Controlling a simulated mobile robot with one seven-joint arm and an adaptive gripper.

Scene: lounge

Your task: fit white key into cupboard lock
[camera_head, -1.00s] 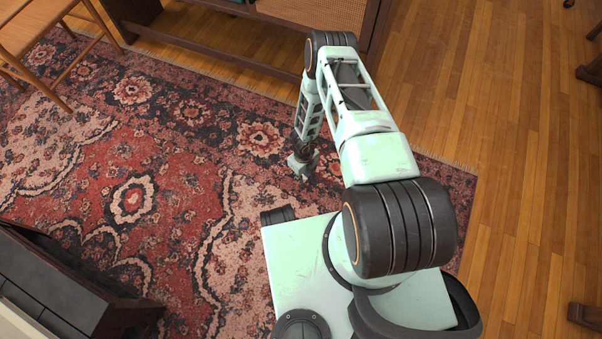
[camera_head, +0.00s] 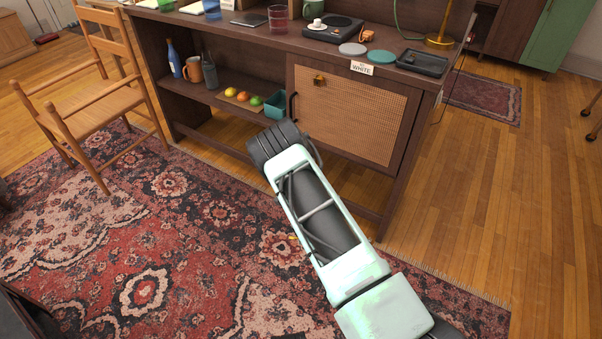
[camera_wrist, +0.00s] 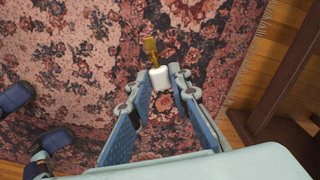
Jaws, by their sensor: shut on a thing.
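My gripper (camera_wrist: 160,82) is shut on the white key (camera_wrist: 159,77) in the wrist view. The key's white head sits between the fingertips, and its gold shaft points away over the rug. The cupboard has a woven door (camera_head: 350,112) in the head view, with a brass lock (camera_head: 319,79) near its upper left. The door looks closed. In the head view my arm hides the gripper; a small yellow bit (camera_head: 292,237) beside the arm may be the key. The key is apart from the lock.
A card reading WHITE (camera_head: 361,68) is on the cabinet's top edge. A black handle (camera_head: 292,106) is on the door's left. A wooden chair (camera_head: 100,95) stands left. Rug and floor in front are clear.

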